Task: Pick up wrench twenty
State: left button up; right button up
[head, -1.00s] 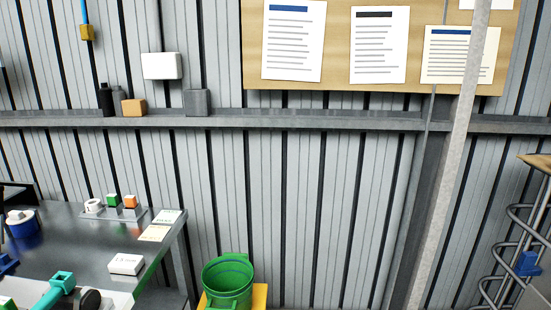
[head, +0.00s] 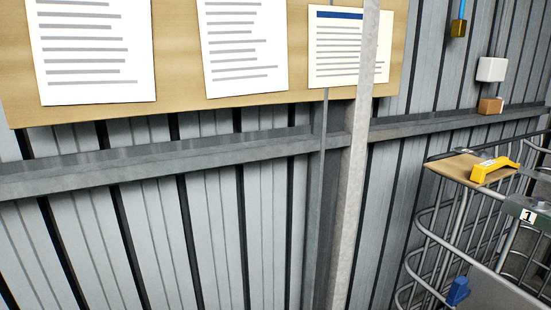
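I see no wrench that I can make out in the head view. Neither of my grippers is in view. A yellow handle-shaped object (head: 494,169) lies on a tan board at the top of a wire rack at the right; I cannot tell what it is.
A metal wire rack (head: 425,235) with a tan board (head: 457,166) and a blue clip (head: 458,291) stands at the right. A grey-green part marked with a 1 (head: 527,212) is at the right edge. A post (head: 355,150) stands before the corrugated wall. A notice board (head: 180,100) hangs above a ledge (head: 150,168).

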aim_at(478, 173)
jog(key=z, duration=0.6)
jog(key=i, duration=1.15)
jog(key=z, duration=0.75)
jog(key=k, duration=0.75)
jog(key=z, duration=0.2)
jog(key=i, duration=0.8)
jog(key=u, duration=0.1)
